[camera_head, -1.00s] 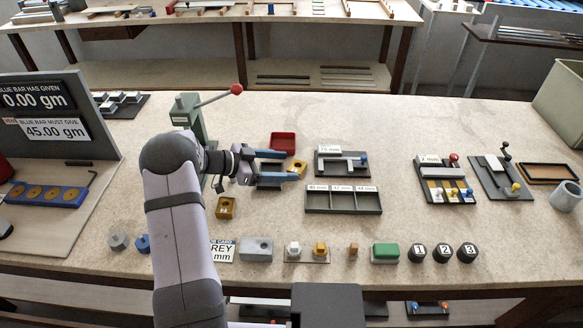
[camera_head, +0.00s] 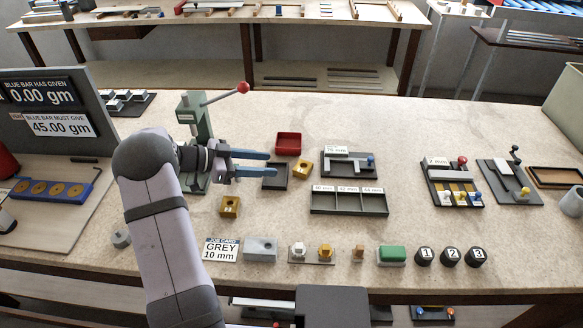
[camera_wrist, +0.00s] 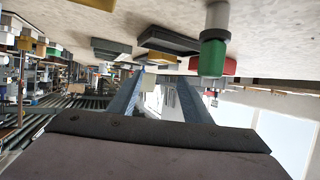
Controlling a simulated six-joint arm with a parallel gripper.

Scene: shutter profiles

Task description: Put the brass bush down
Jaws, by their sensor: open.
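A brass-yellow block with a dark opening (camera_head: 302,168), which looks like the brass bush, rests on the bench right of a small dark tray (camera_head: 269,183). A second brass block with a hole (camera_head: 229,207) lies nearer the front. I cannot tell for sure which is the bush. My gripper (camera_head: 268,164) is open and empty, its blue fingers pointing right over the dark tray, left of and apart from the first block. In the wrist view my gripper (camera_wrist: 160,78) shows spread fingers with nothing held between them.
A red tray (camera_head: 289,143) stands behind the block. A three-slot dark tray (camera_head: 349,202) and a fixture (camera_head: 348,165) lie to the right. A green lever press (camera_head: 196,120) stands behind my wrist. Several small parts and a job card (camera_head: 221,250) line the front.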

